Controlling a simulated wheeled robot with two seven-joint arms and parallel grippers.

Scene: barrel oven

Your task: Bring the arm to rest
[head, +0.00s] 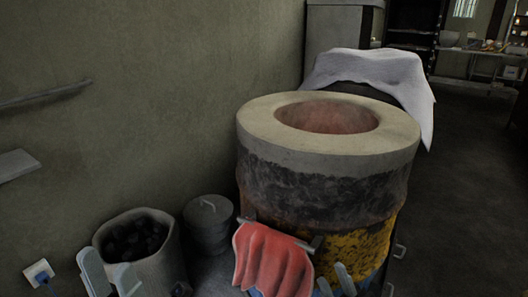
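My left gripper (108,272) shows at the bottom left, in front of the bucket of dark lumps. Its two pale fingers are apart with nothing visible between them. My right gripper (334,280) shows at the bottom edge, in front of the yellow lower part of the barrel oven (325,185). Its two fingers look apart, with nothing seen between them; its base is cut off by the frame. The oven stands upright, with a pale rim and an open round mouth.
A red cloth (270,262) hangs on a bar at the oven's front, left of my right gripper. A bucket (160,268) and a lidded grey pot (208,222) stand by the wall. A white cloth (372,68) lies behind the oven. Dark floor (465,190) at right is clear.

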